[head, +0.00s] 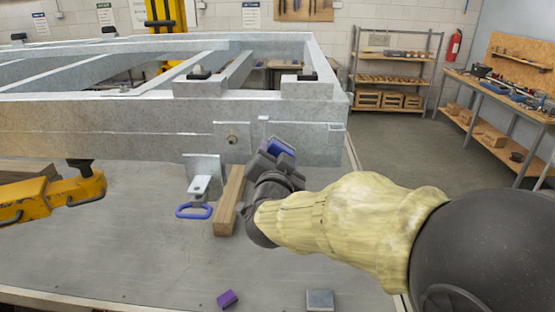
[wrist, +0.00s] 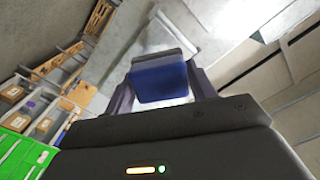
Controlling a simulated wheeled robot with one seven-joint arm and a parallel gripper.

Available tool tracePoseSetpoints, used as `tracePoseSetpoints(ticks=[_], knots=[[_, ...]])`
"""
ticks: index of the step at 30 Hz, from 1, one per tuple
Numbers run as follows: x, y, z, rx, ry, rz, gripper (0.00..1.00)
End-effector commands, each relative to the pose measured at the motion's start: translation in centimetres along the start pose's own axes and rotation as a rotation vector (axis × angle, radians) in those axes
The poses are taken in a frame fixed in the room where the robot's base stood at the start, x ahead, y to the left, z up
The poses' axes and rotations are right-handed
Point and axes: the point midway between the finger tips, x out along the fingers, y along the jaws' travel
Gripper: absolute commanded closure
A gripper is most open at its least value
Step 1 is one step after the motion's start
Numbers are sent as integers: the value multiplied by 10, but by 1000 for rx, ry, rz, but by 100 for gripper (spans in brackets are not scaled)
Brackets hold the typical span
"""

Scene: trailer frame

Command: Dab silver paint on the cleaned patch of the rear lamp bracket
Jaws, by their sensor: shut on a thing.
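My gripper (head: 273,160) is shut on a blue block-like piece (head: 281,147), held close to the end of the galvanised trailer frame (head: 120,120). In the wrist view, the blue piece (wrist: 160,82) sits between the two fingers and has a grey upper part. I cannot tell whether it touches the frame. A square plate (head: 231,133) with a small brown-centred round spot is on the frame's end face, left of my gripper. I cannot make out which is the lamp bracket, nor a cleaned patch.
A wooden bar (head: 229,200) lies under the frame, just left of my gripper. A purple block (head: 227,299) and a grey square piece (head: 320,299) lie on the grey surface in front. A workbench (head: 500,95) is at right.

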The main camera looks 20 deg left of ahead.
Motion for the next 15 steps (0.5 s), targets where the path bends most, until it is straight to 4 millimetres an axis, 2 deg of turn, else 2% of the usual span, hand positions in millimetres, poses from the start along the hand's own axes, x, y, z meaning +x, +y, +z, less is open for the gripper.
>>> tracePoseSetpoints(ticks=[7, 15], knots=[[24, 0, -1, -1, 0, 1, 62], [33, 0, 0, 0, 0, 0, 62]])
